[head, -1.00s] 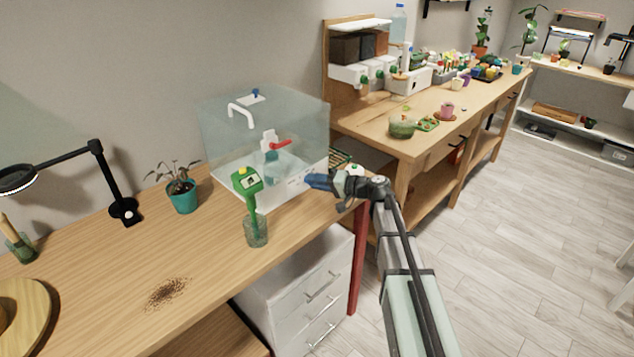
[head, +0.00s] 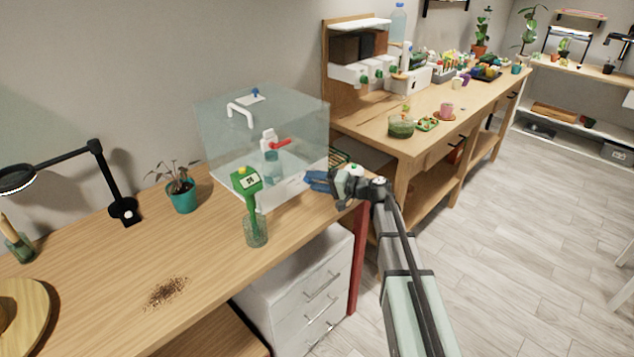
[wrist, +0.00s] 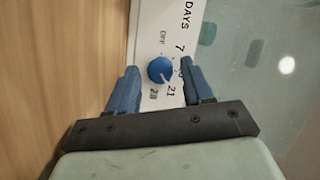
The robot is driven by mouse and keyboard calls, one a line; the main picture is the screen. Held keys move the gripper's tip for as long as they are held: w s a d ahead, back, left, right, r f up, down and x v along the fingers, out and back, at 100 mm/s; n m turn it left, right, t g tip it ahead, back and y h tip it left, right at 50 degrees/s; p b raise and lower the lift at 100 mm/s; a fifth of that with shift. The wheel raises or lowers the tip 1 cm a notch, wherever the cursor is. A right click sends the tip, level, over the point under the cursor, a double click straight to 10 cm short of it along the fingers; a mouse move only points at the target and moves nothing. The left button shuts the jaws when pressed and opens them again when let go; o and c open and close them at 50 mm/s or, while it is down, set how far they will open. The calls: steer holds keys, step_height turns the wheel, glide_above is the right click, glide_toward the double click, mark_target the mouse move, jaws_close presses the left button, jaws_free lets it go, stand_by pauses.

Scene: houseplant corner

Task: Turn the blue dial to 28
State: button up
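The blue dial (wrist: 160,69) is on a white panel (wrist: 150,28) marked DAYS, with OFF, 7, 21 and 28 legible around it. A pale mark on the dial appears to point to the lower right, near 21; its exact setting is hard to tell. My gripper (wrist: 160,67) is open, with one blue finger on each side of the dial and a visible gap to each. In the head view my gripper (head: 318,182) is at the front right of the clear case (head: 220,125); the dial is hidden there.
A green meter (head: 247,183) stands in a glass (head: 256,232) left of my gripper. A potted plant (head: 183,195) and a black lamp (head: 122,207) stand farther left. Soil (head: 166,292) lies on the wooden bench (head: 110,265), whose front is mostly clear.

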steer(key=shift+o, duration=0.3)
steer(key=v, duration=1.3)
steer(key=shift+s+d, duration=0.2)
steer(key=shift+d, duration=0.15)
steer(key=shift+r, duration=0.1)
steer(key=shift+n+g+y, duration=0.3)
steer(key=shift+n+g, duration=0.1)
steer(key=shift+n, duration=0.1)
steer(key=a+r, duration=0.1)
steer(key=a, duration=0.1)
steer(key=s+a+r, duration=0.1)
steer(key=a, duration=0.1)
steer(key=shift+a+r, duration=0.1)
steer(key=shift+r, duration=0.3)
steer(key=s+a+r+n+h, duration=0.1)
steer(key=s+a+r+n, duration=0.1)
steer(key=s+a+r, duration=0.15)
steer(key=w+d+f+n+t+h, duration=0.1)
steer(key=d+f+n+t+h, duration=0.3)
steer(key=n, duration=0.3)
steer(key=shift+n+g+h, duration=0.3)
steer(key=shift+h, duration=0.1)
steer(key=x, duration=0.4)
steer(key=r+x, duration=0.1)
steer(key=x, duration=0.8)
steer(key=shift+w+a, duration=0.3)
steer(key=shift+a, duration=0.15)
